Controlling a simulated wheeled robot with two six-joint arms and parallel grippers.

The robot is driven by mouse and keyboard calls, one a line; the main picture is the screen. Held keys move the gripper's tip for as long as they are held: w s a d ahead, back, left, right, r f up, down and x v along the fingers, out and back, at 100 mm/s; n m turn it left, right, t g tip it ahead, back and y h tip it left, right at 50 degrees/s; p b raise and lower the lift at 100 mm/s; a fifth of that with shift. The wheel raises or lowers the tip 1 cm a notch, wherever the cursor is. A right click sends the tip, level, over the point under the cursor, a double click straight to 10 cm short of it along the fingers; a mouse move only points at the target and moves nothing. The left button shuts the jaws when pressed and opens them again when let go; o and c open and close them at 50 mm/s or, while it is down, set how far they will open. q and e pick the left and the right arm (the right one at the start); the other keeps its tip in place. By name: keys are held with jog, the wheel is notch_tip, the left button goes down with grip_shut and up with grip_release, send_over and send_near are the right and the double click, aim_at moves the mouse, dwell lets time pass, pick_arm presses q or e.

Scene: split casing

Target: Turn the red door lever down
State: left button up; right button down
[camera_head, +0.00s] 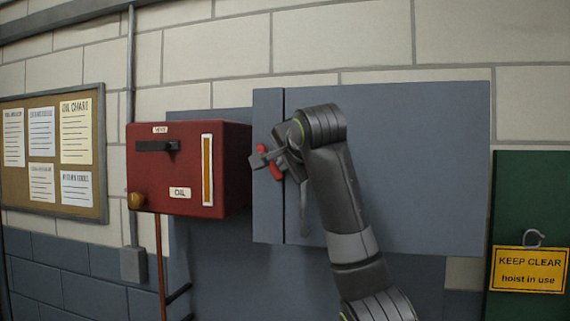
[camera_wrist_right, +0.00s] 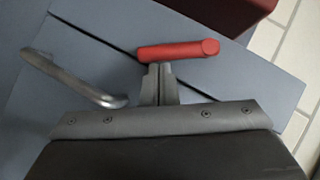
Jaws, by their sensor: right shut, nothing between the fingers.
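The red door lever (camera_head: 276,171) is on the grey door near its left edge, partly hidden by my gripper in the head view. In the right wrist view the red lever (camera_wrist_right: 178,50) lies nearly level across the picture, just beyond the fingertips. My right gripper (camera_head: 259,160) is at the lever, its fingers crossing in front of it. In the wrist view the right gripper's fingers (camera_wrist_right: 158,72) are together with nothing between them. They look close to the lever's underside in the picture; I cannot tell whether they touch. My left gripper is not in view.
A curved grey handle (camera_wrist_right: 75,80) stands out from the door beside the fingers. A red box (camera_head: 190,170) with a black switch is on the wall left of the door. A notice board (camera_head: 103,150) hangs farther left. A yellow sign (camera_head: 528,270) is at right.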

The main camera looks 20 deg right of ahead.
jog(key=m+t+b, duration=0.1)
jog(key=b, duration=0.1)
jog(key=f+m+b, duration=0.1)
jog(key=b, duration=0.2)
jog(key=a+f+m+t+y+b, duration=0.1)
jog(key=b, duration=0.1)
jog(key=shift+w+f+t, duration=0.2)
jog(key=shift+w+t, duration=0.1)
jog(key=shift+w+f+m+b, duration=0.1)
jog(key=shift+m+b, duration=0.3)
jog(key=shift+b, duration=0.15)
jog(key=shift+w+a+f+t+b, duration=0.2)
jog(key=shift+a+t+b, duration=0.15)
jog(key=shift+b, duration=0.45)
jog(key=shift+w+a+m+t+b, duration=0.1)
jog(key=shift+a+m+t+b, duration=0.15)
jog(key=shift+m+b, duration=0.25)
jog(key=shift+w+d, duration=0.1)
